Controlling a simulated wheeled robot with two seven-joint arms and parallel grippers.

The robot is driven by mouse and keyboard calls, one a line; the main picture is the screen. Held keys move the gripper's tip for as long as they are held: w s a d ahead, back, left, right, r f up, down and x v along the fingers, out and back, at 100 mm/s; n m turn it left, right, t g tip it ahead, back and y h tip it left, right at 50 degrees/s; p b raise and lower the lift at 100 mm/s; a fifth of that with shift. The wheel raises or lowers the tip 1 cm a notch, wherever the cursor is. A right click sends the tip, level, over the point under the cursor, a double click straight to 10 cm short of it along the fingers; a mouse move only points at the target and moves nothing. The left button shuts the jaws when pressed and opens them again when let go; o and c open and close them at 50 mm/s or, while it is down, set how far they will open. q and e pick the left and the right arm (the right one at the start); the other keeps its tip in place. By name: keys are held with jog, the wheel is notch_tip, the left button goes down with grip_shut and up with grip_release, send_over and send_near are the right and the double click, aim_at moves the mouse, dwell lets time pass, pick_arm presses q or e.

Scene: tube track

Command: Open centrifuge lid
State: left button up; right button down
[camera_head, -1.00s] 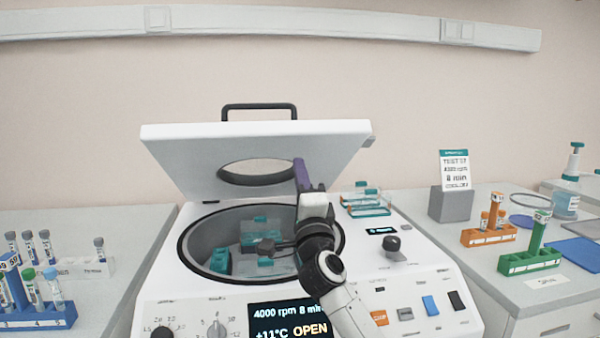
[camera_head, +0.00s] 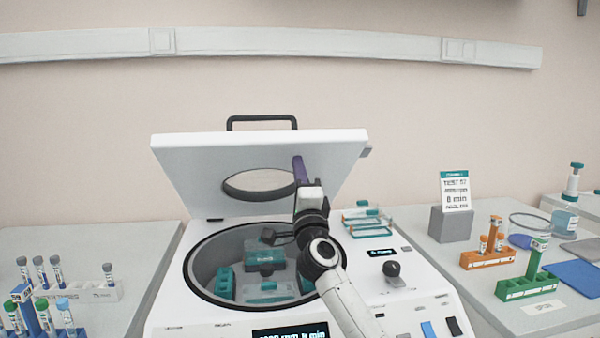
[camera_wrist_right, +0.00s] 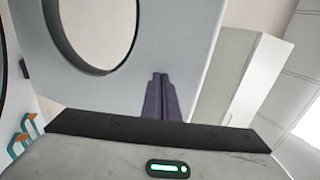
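The centrifuge lid (camera_head: 210,160) is raised and tilted back, with its round window and black handle (camera_head: 262,122) at the top. The centrifuge (camera_head: 400,270) has its bowl uncovered, and teal tube holders (camera_head: 265,252) show inside. My right gripper (camera_head: 299,168) is at the underside of the raised lid, right of the window. In the right wrist view its purple fingers (camera_wrist_right: 162,98) are together against or close to the lid (camera_wrist_right: 190,60), with nothing seen between them. Whether they touch the lid cannot be told. My left gripper is not in view.
Teal-edged holders (camera_head: 368,220) lie on the centrifuge's right rear top. An orange rack (camera_head: 487,260) and a green rack (camera_head: 528,288) stand on the right bench by a sign (camera_head: 455,192). Tube racks (camera_head: 95,293) stand on the left bench.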

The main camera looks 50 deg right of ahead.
aim_at(298, 150)
jog(key=w+r, duration=0.1)
jog(key=w+d+r+p, duration=0.1)
jog(key=shift+w+d+r, duration=0.1)
jog(key=shift+d+r, duration=0.2)
jog(key=shift+r, duration=0.05)
jog(key=shift+r+p+x, duration=0.2)
jog(key=shift+p+x, duration=0.15)
jog(key=shift+x, duration=1.2)
jog(key=shift+r+p+x, duration=0.2)
jog(key=shift+p+x, duration=0.15)
jog(key=shift+x, duration=1.15)
jog(key=shift+a, duration=0.1)
jog(key=shift+s, duration=0.2)
jog(key=p+v, duration=0.2)
jog(key=shift+s+a, duration=0.25)
jog(key=shift+a, duration=0.05)
jog(key=v, duration=0.8)
jog(key=shift+s+a+r, duration=0.1)
jog(key=shift+s+r, duration=0.15)
jog(key=shift+r, duration=0.1)
